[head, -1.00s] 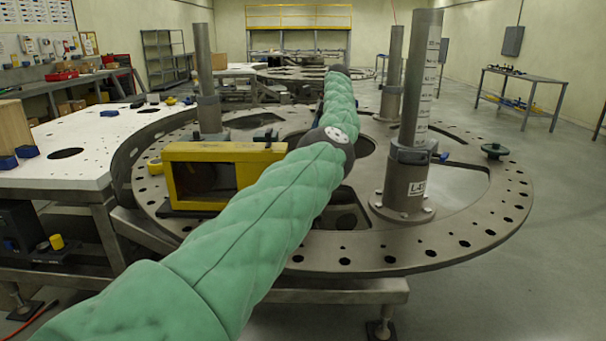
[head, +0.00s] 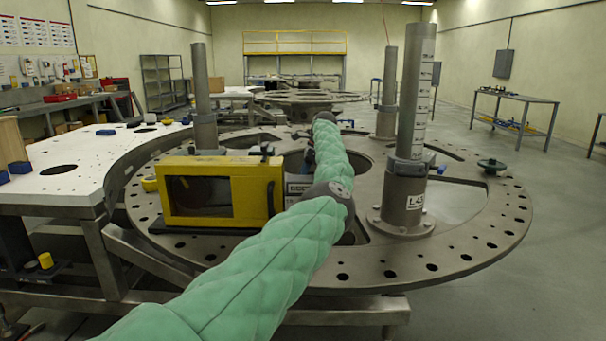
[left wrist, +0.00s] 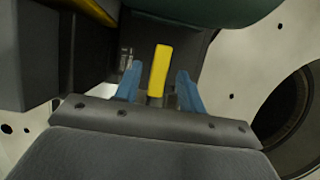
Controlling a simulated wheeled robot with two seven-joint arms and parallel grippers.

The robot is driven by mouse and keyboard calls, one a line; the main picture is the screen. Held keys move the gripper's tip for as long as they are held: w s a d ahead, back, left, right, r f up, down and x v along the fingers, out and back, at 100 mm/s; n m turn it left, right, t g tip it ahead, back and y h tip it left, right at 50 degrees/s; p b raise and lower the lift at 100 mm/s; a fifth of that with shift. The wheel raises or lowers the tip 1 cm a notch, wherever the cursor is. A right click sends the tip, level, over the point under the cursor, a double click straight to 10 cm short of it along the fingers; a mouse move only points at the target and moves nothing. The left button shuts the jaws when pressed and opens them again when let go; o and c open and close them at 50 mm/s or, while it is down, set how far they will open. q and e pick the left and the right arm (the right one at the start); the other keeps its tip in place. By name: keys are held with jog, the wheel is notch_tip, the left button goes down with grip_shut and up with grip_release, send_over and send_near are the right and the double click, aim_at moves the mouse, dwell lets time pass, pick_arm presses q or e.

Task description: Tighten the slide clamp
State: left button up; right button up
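My left arm's green sleeve crosses the head view from lower left over the round plate (head: 470,250); its gripper is hidden at the far end. In the left wrist view my left gripper (left wrist: 160,88) has two blue fingers spread apart, with a yellow handle (left wrist: 160,70) between them. Gaps show on both sides of the handle. It appears to sit on a dark grey block, perhaps the slide clamp, but I cannot tell for sure. Clamp-like collars sit on the posts, one on the right post (head: 416,100) with a blue lever (head: 437,169). My right gripper is not in view.
A yellow-framed box (head: 180,219) stands on the plate left of my arm. A thinner post (head: 201,90) rises behind it, and another post (head: 389,80) stands farther back. A white table (head: 60,190) adjoins the left side.

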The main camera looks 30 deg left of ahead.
pick_arm(q)
jog(key=shift+s+a+f, duration=0.1)
jog(key=shift+f, duration=0.3)
jog(key=shift+c, duration=0.2)
grip_shut()
